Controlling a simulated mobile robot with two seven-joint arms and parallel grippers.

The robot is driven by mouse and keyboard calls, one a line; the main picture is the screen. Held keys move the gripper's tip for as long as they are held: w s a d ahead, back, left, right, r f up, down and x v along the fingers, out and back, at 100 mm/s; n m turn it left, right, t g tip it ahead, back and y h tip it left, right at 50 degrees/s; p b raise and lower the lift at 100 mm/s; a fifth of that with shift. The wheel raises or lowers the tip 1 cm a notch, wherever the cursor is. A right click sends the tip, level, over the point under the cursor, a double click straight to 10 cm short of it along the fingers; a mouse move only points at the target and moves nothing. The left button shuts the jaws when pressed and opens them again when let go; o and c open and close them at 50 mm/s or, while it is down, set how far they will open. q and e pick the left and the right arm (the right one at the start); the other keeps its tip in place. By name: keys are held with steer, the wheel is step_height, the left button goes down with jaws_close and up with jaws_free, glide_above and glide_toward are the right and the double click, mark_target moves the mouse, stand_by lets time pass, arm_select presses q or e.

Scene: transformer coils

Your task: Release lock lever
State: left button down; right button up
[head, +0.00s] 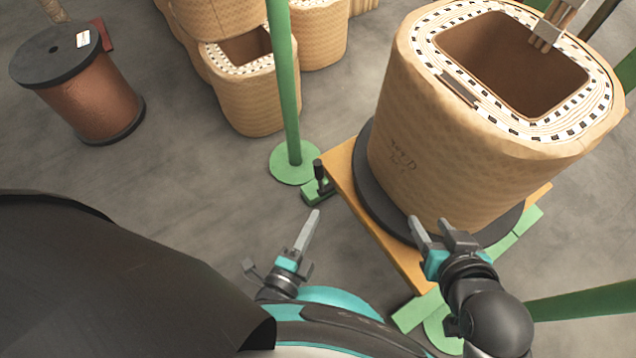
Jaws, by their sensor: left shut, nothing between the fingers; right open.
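A small black lever (319,172) stands upright on a green bracket (315,192) at the left corner of the wooden platform (345,180). I take it to be the lock lever. My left gripper (313,215) is shut and empty. In the picture its tip is just below the lever and bracket, apart from them. My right gripper (430,226) is open and empty, in front of the lower edge of the large coil (440,150). Whether it touches the coil or platform I cannot tell. The coil stands on a dark round base on the platform.
A green post (285,85) with a round foot (292,162) stands just behind the lever. A green rail (590,302) is at the lower right. Several more coils (240,85) stand at the back. A copper spool (90,95) is at the left. The floor between is clear.

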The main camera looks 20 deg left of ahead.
arm_select(q)
steer(key=w+a+f+b, duration=0.1)
steer(key=w+a+b, duration=0.1)
steer(key=w, duration=0.8)
steer(key=shift+f+b, duration=0.15)
steer(key=shift+b, duration=0.7)
arm_select(e)
steer(key=a+r+t+y, duration=0.3)
steer(key=a+t, duration=0.3)
steer(key=shift+w+m+t, duration=0.2)
steer(key=shift+m+t, duration=0.1)
steer(key=shift+t, duration=0.1)
steer(key=shift+r, duration=0.1)
arm_select(q)
steer(key=shift+s, duration=0.1)
